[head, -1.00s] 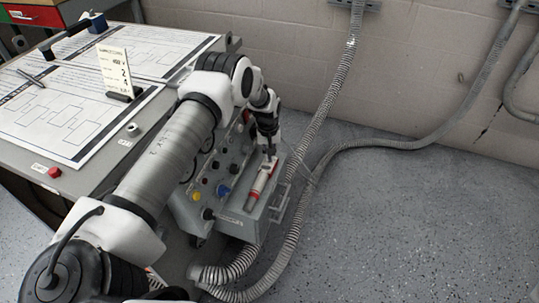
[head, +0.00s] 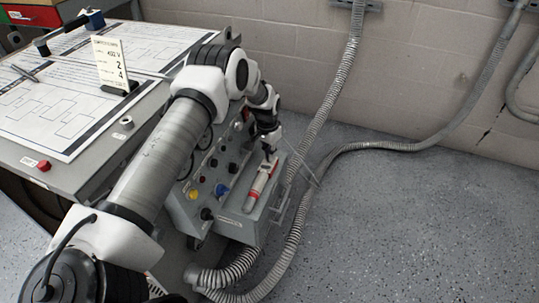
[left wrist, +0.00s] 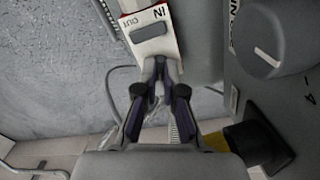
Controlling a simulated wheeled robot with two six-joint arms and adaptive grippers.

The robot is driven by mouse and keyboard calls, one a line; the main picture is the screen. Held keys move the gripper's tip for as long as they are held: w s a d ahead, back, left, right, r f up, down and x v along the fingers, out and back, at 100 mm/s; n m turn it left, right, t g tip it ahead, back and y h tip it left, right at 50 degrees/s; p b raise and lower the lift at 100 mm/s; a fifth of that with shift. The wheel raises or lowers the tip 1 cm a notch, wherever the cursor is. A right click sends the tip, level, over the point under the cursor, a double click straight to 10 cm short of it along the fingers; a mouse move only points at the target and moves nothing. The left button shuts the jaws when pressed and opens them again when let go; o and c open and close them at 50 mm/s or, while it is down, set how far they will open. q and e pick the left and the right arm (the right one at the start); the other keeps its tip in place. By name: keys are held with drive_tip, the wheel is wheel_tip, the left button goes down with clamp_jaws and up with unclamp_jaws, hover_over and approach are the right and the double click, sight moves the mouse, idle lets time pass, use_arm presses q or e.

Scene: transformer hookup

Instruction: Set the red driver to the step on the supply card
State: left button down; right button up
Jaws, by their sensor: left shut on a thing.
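The red driver (head: 259,186), red and white, lies in the tray (head: 257,214) on the side of a grey panel box. My left gripper (head: 269,152) reaches down to its far end. In the left wrist view the gripper (left wrist: 158,92) has its fingertips closed together on a narrow pale part of the driver. The driver's body (left wrist: 156,47) there shows a white plate marked IN and OUT with a grey slider. The supply card (head: 110,62) stands upright on the table; a 2 and a 4 are readable, the smaller text is unclear. My right gripper is not in view.
The grey panel box (head: 210,180) carries a yellow button (head: 193,194), a blue knob (head: 222,190) and several dark knobs. Flexible conduits (head: 300,190) run close beside the tray. A printed sheet (head: 50,115) covers the table. The floor at right is clear.

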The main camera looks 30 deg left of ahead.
use_arm(q)
drive_tip(key=shift+m, duration=0.3)
drive_tip(key=c, duration=1.3)
unclamp_jaws()
